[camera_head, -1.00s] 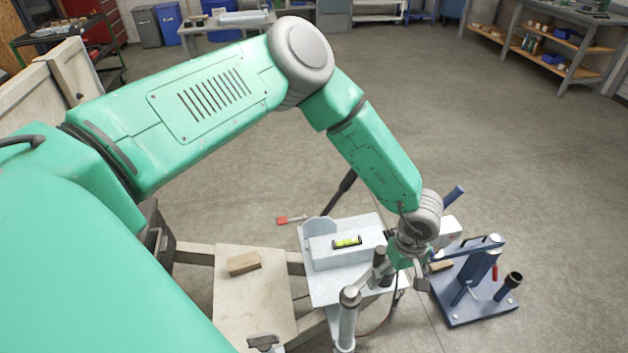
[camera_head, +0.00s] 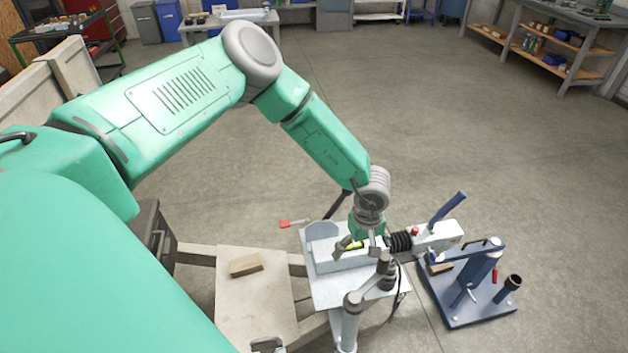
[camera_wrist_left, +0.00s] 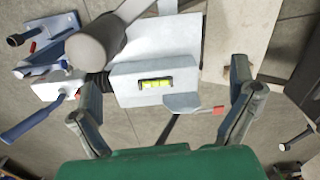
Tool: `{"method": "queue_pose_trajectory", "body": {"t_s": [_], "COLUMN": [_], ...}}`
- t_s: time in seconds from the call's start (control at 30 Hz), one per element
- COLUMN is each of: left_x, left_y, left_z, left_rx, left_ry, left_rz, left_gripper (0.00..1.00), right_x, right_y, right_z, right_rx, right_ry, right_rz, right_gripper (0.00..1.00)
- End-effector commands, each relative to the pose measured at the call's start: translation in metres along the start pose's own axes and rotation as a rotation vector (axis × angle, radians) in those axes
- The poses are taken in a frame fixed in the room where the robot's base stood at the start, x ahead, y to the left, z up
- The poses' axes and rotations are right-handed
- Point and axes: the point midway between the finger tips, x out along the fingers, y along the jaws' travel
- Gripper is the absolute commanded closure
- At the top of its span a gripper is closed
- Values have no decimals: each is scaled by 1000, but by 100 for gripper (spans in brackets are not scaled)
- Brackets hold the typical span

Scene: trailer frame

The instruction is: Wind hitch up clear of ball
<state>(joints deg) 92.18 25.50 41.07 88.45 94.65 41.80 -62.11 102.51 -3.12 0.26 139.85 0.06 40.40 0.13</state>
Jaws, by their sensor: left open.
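My left gripper (camera_head: 362,246) is open and empty above the pale drawbar box, partly covering the yellow-green spirit level (camera_head: 351,245). The level (camera_wrist_left: 155,83) shows whole between the spread fingers in the left wrist view. The jack (camera_head: 350,322) stands upright in front, its crank (camera_head: 372,283) reaching up and right to a dark grip just below the gripper, apart from the fingers as far as I can tell. The ball is hidden. My right gripper is out of view.
A wooden block (camera_head: 245,265) lies on the board at left. A dark cable hangs beside the jack. The floor beyond the hitch is clear.

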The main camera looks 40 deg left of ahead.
Motion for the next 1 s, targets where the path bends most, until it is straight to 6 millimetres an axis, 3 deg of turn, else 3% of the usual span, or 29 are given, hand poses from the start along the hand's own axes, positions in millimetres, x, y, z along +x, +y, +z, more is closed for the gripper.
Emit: {"method": "queue_pose_trajectory", "body": {"t_s": [0.53, 0.87, 1.0], "left_x": [-4, -1, -1], "left_y": [-60, -100, -111], "left_z": [-11, -1, 11], "left_rx": [2, 2, 4], "left_ry": [6, 1, 3], "left_rz": [-6, -4, -5], "left_gripper": [0, 0, 0], "right_x": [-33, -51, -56], "right_y": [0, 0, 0], "right_z": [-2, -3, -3], "right_rx": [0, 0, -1], "right_ry": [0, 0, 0], "right_rz": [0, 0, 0], "right_gripper": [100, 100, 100]}}
